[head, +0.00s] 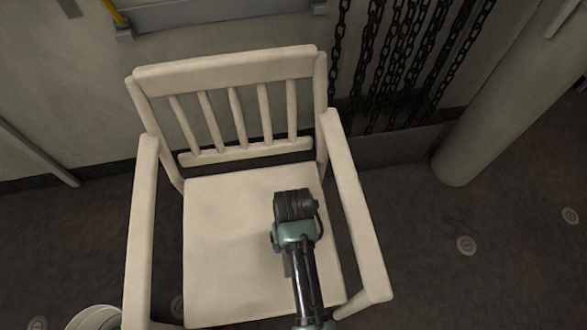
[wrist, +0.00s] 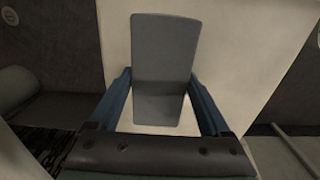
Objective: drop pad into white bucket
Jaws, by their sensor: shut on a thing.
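The pad (wrist: 165,50) is a flat grey rectangle in the wrist view, standing out lengthwise from between the two blue fingers of my gripper (wrist: 160,85). My gripper is shut on the pad. A round white rim, which looks like the white bucket (head: 95,318), shows at the lower left of the head view beside the chair.
The pale wooden chair (head: 232,195) with slatted back and two armrests stands around my gripper. Its left armrest (head: 141,235) lies between my gripper and the white rim. Black chains (head: 395,60) hang behind, and a thick pale pipe (head: 497,105) stands right. Floor at right is clear.

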